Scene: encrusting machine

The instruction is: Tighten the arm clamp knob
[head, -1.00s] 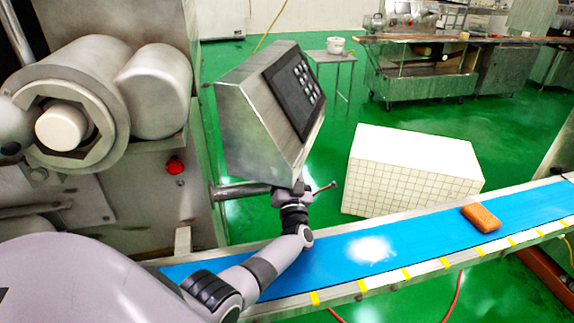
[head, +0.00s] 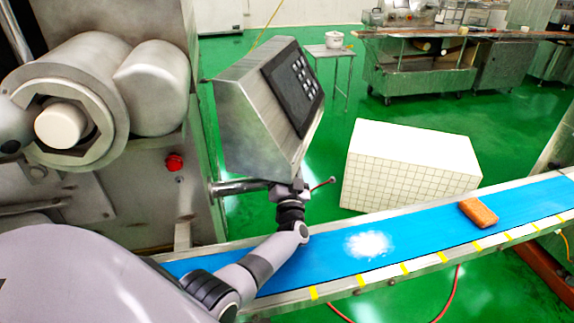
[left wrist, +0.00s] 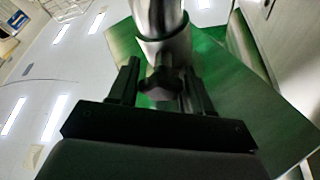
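The arm clamp knob (left wrist: 162,84) is a dark lobed knob on the metal support arm (left wrist: 160,30) in the left wrist view. My left gripper (left wrist: 162,78) has its two black fingers apart, one on each side of the knob. I cannot make out firm contact with it. In the head view my left gripper (head: 289,190) points up just under the tilted control panel box (head: 265,110), at the end of its tube arm (head: 238,187). The knob is hidden there by my gripper. My right gripper is out of view.
A blue conveyor belt (head: 420,233) runs below my arm, with white powder (head: 369,244) and an orange-brown block (head: 478,213) on it. A white tiled box (head: 410,170) stands behind it. The machine body (head: 150,205) with a red button (head: 174,162) is left.

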